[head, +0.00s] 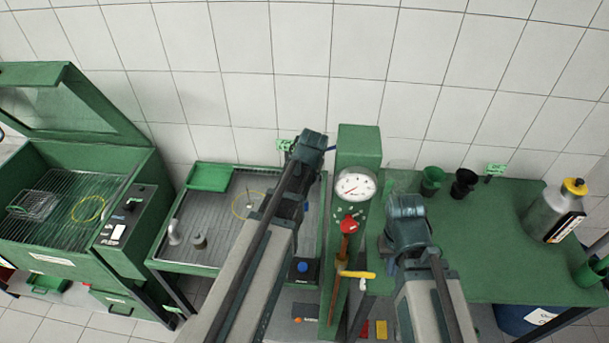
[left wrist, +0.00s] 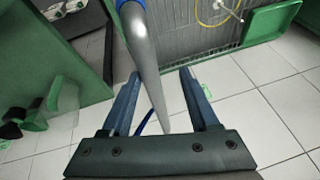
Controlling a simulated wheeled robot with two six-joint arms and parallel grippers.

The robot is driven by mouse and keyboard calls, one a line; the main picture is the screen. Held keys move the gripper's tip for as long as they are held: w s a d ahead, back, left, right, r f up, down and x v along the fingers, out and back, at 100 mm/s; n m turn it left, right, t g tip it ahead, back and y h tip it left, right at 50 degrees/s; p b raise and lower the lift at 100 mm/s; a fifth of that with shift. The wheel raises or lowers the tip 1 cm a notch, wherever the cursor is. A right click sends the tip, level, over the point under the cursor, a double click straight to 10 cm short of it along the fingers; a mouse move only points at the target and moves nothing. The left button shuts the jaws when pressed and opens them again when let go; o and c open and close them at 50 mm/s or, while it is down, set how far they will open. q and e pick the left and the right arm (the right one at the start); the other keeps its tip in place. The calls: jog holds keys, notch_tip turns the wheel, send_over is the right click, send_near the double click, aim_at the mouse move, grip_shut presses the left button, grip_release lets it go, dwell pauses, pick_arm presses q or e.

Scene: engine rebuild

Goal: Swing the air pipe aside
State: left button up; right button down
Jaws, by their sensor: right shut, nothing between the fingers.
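A grey air pipe (left wrist: 145,62) with a blue section at its upper end runs down between the fingers of my left gripper (left wrist: 158,85) in the left wrist view. The fingers are wide apart, with a visible gap to the pipe; I cannot tell how far it is from them in depth. In the head view my left arm hides most of this area, and only a short blue piece shows beside the green post (head: 360,142). My right gripper (head: 392,268) is shut and empty, right of the post, partly hidden by its own arm.
A pressure gauge (head: 355,185) and a red knob (head: 349,225) are on the post. A wire-floored tray bench (head: 215,222) stands to the left, beside a green open-lidded washer (head: 60,190). The right bench (head: 470,245) holds dark cups and a silver bottle (head: 553,213).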

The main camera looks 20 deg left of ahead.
pick_arm(q)
jog(key=p+v, duration=1.2)
jog(key=v, duration=0.1)
jog(key=shift+s+r, duration=0.2)
jog(key=shift+r, duration=0.1)
jog(key=shift+d, duration=0.1)
jog(key=shift+s, duration=0.1)
dwell(0.4)
